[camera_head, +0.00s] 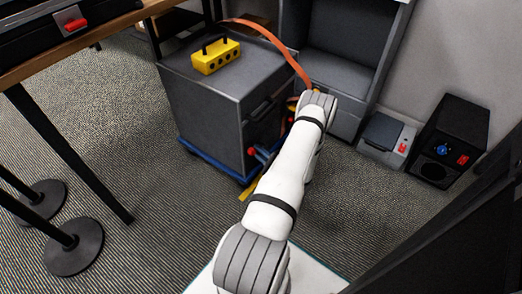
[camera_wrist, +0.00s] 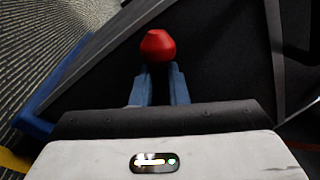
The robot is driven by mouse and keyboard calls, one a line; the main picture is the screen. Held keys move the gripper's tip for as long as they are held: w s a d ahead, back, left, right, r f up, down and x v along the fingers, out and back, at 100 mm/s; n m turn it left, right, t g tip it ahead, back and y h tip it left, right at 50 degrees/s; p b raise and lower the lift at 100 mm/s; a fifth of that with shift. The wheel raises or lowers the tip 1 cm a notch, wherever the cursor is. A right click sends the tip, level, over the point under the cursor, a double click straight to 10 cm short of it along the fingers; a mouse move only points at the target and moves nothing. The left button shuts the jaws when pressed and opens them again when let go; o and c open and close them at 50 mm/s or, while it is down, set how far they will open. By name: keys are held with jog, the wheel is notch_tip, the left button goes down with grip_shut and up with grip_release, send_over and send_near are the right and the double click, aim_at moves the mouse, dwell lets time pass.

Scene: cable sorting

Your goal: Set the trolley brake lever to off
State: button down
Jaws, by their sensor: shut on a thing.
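The trolley is a dark grey cabinet (camera_head: 205,115) on a blue base (camera_head: 205,158), standing on the carpet. A red knob (camera_wrist: 157,46), which looks like the end of the brake lever, is in the wrist view at the tips of my gripper (camera_wrist: 159,72). The two blue-grey fingers are close together and shut on the knob. In the head view a small red spot (camera_head: 252,151) shows low on the trolley's right side, beside my fingers. The lever's shaft and any on/off marking cannot be made out.
A yellow block with a handle (camera_head: 215,56) sits on the trolley. An orange cable (camera_head: 275,40) arches behind my arm. A grey box (camera_head: 384,136) and a black box (camera_head: 447,140) stand at right.

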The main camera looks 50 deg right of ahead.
jog(key=c, duration=1.4)
grip_release()
jog(key=shift+a, duration=0.1)
jog(key=shift+s, duration=0.15)
jog(key=s+f+p, duration=0.1)
jog(key=s+p, duration=0.1)
jog(key=s, duration=0.5)
jog(key=shift+s+a+f, duration=0.2)
jog(key=shift+s+a, duration=0.05)
